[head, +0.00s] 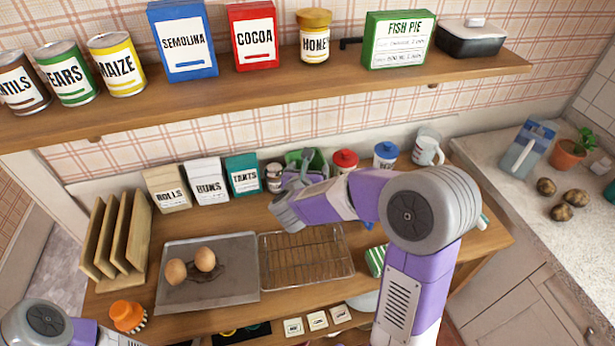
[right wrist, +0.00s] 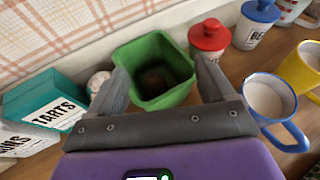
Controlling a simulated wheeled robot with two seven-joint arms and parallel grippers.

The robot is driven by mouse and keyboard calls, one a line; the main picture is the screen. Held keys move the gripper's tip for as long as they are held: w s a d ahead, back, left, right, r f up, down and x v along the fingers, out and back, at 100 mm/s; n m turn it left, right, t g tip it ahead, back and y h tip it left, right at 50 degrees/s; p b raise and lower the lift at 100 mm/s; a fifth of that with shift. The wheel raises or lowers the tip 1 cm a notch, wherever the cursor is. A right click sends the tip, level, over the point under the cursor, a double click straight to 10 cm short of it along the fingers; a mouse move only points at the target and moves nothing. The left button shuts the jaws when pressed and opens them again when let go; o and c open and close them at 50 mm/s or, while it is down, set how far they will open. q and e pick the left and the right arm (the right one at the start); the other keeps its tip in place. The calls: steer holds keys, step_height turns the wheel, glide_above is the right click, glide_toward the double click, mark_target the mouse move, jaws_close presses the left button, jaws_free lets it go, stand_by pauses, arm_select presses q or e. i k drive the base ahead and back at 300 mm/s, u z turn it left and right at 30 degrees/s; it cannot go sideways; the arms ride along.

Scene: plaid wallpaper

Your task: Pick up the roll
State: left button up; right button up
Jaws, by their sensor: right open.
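Two round light-brown rolls (head: 176,272) lie on the grey baking tray (head: 222,292), beside a dark patch; from here they could also be eggs. My right gripper (head: 302,172) is open at the back of the wooden counter, away from that tray. In the right wrist view its fingers (right wrist: 160,78) stand apart over a green square container (right wrist: 178,55), with a dark brown shape at its bottom that I cannot make out clearly. Nothing shows between the fingers. My left gripper is out of view; only part of my left arm shows at the lower left.
A wire rack (head: 308,262) stands empty beside the tray. A red-lidded jar (right wrist: 210,38), a blue-lidded jar (right wrist: 256,22) and a blue-rimmed mug (right wrist: 270,100) stand right of the container. A tarts packet (right wrist: 45,108) stands left. The shelf (head: 230,98) overhangs the back.

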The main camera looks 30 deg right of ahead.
mark_target(176, 270)
steer(key=k, duration=1.5)
